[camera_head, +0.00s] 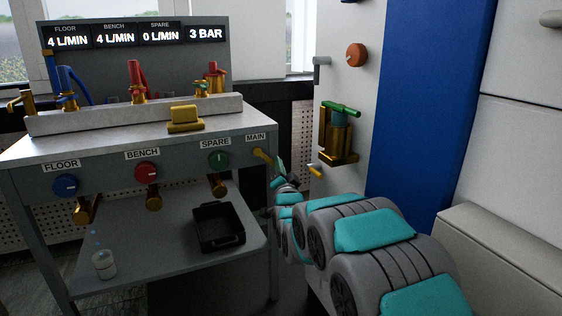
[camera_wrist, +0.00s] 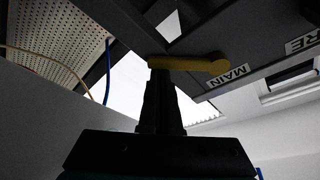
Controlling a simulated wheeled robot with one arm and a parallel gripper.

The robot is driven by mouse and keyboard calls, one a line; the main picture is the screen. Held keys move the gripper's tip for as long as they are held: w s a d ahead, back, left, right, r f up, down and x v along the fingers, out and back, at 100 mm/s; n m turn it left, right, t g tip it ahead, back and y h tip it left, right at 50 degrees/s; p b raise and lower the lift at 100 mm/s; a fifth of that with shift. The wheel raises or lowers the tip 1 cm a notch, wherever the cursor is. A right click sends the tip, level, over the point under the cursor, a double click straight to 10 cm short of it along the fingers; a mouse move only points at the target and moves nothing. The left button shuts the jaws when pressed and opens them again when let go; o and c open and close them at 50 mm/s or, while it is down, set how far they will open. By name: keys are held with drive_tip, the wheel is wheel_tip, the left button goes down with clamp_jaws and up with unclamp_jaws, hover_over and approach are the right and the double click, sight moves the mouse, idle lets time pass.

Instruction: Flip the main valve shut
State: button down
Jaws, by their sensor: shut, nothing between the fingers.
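The main valve is a yellow lever (camera_head: 263,156) beside the MAIN label at the right end of the bench front. In the wrist view the lever (camera_wrist: 190,64) runs across the picture, its rounded end beside the MAIN label and its other end to the left. My gripper (camera_head: 280,165) is just right of the lever in the head view. In the wrist view my gripper (camera_wrist: 161,76) is shut and empty, its tips at the lever's narrow left part. They look touching or very close; I cannot tell which.
Floor (camera_head: 65,184), bench (camera_head: 146,172) and spare (camera_head: 217,159) knobs line the bench front. The displays (camera_head: 135,36) read 4, 4 and 0 L/MIN and 3 BAR. A black tray (camera_head: 217,241) and a cup (camera_head: 104,264) stand on the lower shelf. A wall valve (camera_head: 338,136) is at right.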

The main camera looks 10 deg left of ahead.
drive_tip(key=m, duration=0.1)
drive_tip(key=a+f+m+h, duration=0.1)
drive_tip(key=m, duration=0.1)
drive_tip(key=s+m+b, duration=0.1)
drive_tip(key=shift+a+f+h, duration=0.3)
drive_tip(key=shift+f, duration=0.05)
drive_tip(key=shift+s+a+f+m+g+h, duration=0.2)
drive_tip(key=shift+s+a+m+g, duration=0.1)
drive_tip(key=shift+m, duration=0.65)
drive_tip(key=shift+s+a+f+m+g+h, duration=0.15)
drive_tip(key=shift+s+a+m+g, duration=0.15)
drive_tip(key=shift+m, duration=0.6)
drive_tip(key=shift+s+a+f+m+g+h, duration=0.1)
drive_tip(key=shift+s+a+f+m+g, duration=0.2)
drive_tip(key=shift+m, duration=0.65)
drive_tip(key=shift+w+r, duration=0.1)
